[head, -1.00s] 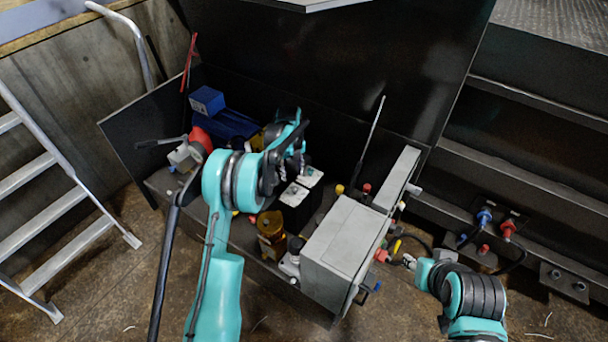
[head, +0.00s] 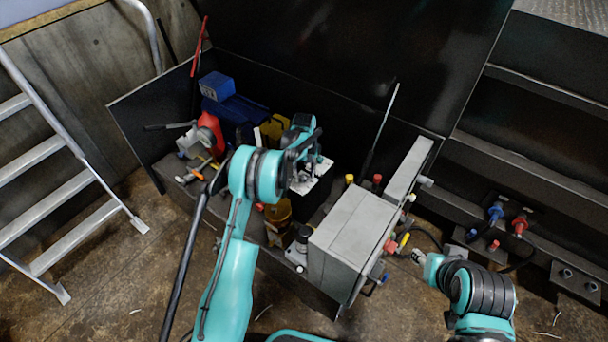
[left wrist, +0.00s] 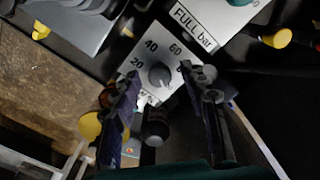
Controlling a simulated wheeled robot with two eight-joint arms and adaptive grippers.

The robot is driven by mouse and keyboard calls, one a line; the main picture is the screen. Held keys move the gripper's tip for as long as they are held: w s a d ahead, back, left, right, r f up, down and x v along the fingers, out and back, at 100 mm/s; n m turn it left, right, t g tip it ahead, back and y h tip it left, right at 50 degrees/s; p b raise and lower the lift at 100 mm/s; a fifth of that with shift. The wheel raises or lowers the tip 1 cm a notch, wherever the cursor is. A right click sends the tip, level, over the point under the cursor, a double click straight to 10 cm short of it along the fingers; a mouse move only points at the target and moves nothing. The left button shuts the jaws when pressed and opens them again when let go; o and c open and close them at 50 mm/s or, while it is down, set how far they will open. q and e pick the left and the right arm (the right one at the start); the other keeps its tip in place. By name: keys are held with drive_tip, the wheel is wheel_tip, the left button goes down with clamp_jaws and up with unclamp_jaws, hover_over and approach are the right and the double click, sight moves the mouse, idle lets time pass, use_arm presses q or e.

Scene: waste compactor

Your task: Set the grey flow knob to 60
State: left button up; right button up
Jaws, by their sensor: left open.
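The grey flow knob (left wrist: 160,75) is round and sits on a white dial plate (left wrist: 150,50) marked 20, 40, 60 and a partly hidden number. A pale mark shows on the knob, but its reading cannot be told. My left gripper (left wrist: 162,82) is open, with one finger on each side of the knob; I cannot tell whether they touch it. In the head view my left gripper (head: 308,170) is over the white plate (head: 315,184) and hides the knob. My right gripper (head: 418,256) is small and unclear beside the grey box.
A second plate (left wrist: 195,25) reads "FULL bar". A grey box (head: 345,235) stands to the right of my left gripper. A thin upright rod (head: 380,130) rises behind. A blue block (head: 217,85) and red part (head: 211,130) are left. A ladder (head: 60,160) stands far left.

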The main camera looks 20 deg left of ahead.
use_arm(q)
clamp_jaws()
drive_tip(key=shift+n, duration=0.3)
drive_tip(key=n, duration=0.3)
drive_tip(key=shift+n+b, duration=0.35)
drive_tip(key=shift+n, duration=0.05)
drive_tip(key=n, duration=0.9)
drive_tip(key=shift+b, duration=0.3)
drive_tip(key=n, duration=0.3)
drive_tip(key=shift+n, duration=0.3)
drive_tip(key=n, duration=0.6)
drive_tip(key=shift+n, duration=0.3)
